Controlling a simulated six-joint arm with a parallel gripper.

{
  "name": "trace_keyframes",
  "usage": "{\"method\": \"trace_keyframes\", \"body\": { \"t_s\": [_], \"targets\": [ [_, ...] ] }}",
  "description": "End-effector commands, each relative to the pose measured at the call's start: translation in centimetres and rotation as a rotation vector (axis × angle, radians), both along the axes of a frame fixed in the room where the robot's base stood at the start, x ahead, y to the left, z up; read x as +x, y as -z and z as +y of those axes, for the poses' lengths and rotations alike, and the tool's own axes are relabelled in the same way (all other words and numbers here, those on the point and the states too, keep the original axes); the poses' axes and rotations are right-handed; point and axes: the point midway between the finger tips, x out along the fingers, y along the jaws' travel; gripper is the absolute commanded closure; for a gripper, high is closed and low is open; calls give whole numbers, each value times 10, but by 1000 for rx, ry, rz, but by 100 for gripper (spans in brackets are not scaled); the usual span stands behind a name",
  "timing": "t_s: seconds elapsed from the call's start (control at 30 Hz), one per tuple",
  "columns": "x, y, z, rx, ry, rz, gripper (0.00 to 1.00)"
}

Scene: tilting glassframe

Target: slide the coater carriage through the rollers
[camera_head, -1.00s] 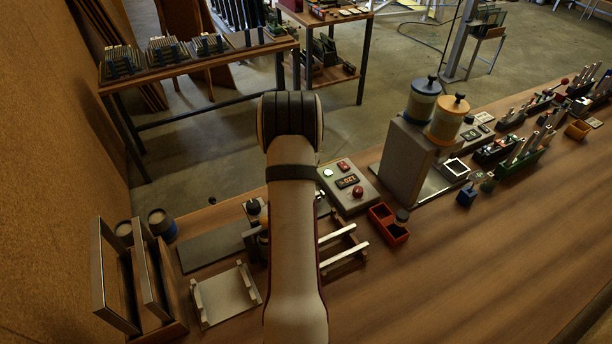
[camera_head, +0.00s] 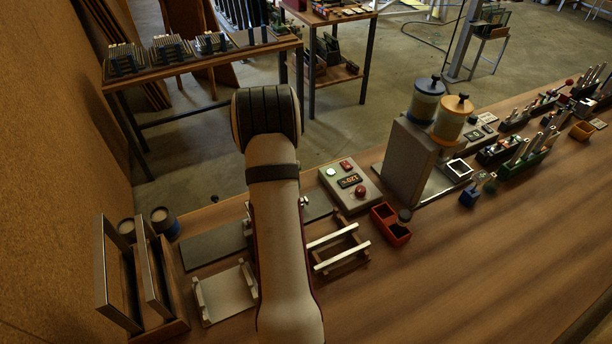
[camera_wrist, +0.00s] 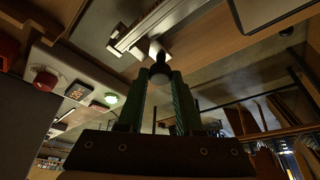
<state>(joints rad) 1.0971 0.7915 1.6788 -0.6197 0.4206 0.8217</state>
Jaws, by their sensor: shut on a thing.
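My gripper (camera_wrist: 160,78) shows in the wrist view with its two green fingers close together, shut on a dark round knob (camera_wrist: 159,66), which looks like the coater carriage's handle. Beyond the knob lies a pale metal bar assembly (camera_wrist: 140,30), seemingly the carriage or its rollers; I cannot tell which. In the head view my own arm hides the gripper, the knob and most of the coater. A flat grey bed plate (camera_head: 212,245) shows left of the arm. A small metal fitting (camera_head: 305,202) shows just right of it.
A control box (camera_head: 350,184) with a lit display stands right of the arm. A wooden rack with pale bars (camera_head: 340,248), a red bin (camera_head: 390,224) and a pale tray (camera_head: 228,293) are nearby. Framed panels (camera_head: 118,275) stand at the left. The front right bench is clear.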

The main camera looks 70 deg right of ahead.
Motion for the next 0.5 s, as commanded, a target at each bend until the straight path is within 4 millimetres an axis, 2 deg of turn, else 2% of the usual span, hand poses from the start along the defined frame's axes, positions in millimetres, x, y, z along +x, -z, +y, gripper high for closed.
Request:
{"method": "trace_keyframes", "body": {
  "t_s": [0.03, 0.2, 0.33, 0.5],
  "targets": [
    [12, -1, 10, -1, -8, 0, 100],
    [40, -1, 38, -2, -7, -1, 100],
    [51, -1, 50, -3, -4, -3, 100],
    [53, 0, 53, -3, -2, -2, 100]
  ]
}}
